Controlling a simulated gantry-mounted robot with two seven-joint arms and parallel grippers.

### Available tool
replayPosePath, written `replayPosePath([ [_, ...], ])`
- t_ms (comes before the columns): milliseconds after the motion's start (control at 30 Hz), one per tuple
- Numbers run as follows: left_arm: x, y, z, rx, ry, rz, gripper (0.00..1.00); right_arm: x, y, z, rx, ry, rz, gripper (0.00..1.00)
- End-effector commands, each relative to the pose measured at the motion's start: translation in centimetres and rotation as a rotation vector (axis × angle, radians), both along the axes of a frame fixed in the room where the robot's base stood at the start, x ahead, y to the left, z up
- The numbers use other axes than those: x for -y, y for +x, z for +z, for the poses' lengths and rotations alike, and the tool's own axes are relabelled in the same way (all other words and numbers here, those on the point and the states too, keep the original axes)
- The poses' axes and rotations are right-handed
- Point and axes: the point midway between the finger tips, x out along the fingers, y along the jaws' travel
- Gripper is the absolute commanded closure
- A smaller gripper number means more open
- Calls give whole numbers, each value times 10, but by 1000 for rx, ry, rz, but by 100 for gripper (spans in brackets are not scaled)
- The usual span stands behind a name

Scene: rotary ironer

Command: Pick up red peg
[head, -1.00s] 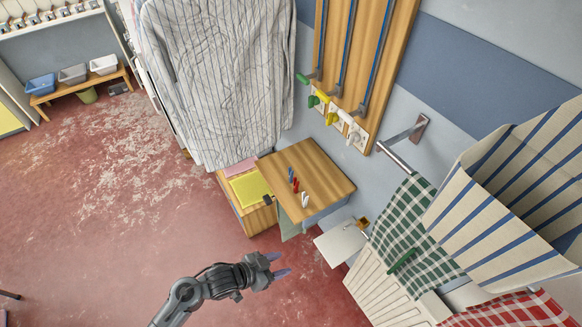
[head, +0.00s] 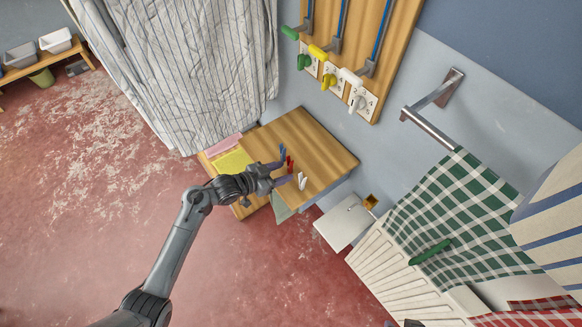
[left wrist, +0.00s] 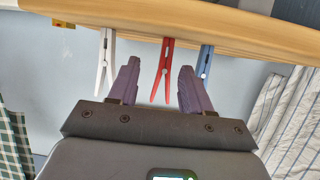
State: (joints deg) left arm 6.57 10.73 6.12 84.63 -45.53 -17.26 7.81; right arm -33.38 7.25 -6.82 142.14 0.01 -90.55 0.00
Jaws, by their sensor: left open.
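In the left wrist view the red peg (left wrist: 165,68) shows between my two open fingers, with a gap on each side. My left gripper (head: 283,174) is open and empty at the table's near edge, close to the row. The white peg (left wrist: 104,58) and blue peg (left wrist: 204,62) lie outside the fingers. I cannot tell how deep the red peg is between them. My right gripper is not visible.
A yellow cloth (head: 232,161) and a pink cloth (head: 222,145) lie left of the table top. A striped sheet (head: 185,70) hangs behind. A wall board (head: 372,22) with coloured plugs and a metal bar (head: 432,128) are to the right.

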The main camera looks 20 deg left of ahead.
Motion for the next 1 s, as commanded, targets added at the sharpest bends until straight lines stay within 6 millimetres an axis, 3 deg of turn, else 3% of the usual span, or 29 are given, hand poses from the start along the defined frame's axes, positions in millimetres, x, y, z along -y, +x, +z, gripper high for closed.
replayPosePath([
  [267, 8, 12, -5, -1, -1, -1, 51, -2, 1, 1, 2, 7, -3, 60],
  [633, 25, 47, -18, -2, 0, -1, 51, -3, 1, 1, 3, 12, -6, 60],
  [1000, 28, 50, -21, -1, 2, 0, 54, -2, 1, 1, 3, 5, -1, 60],
])
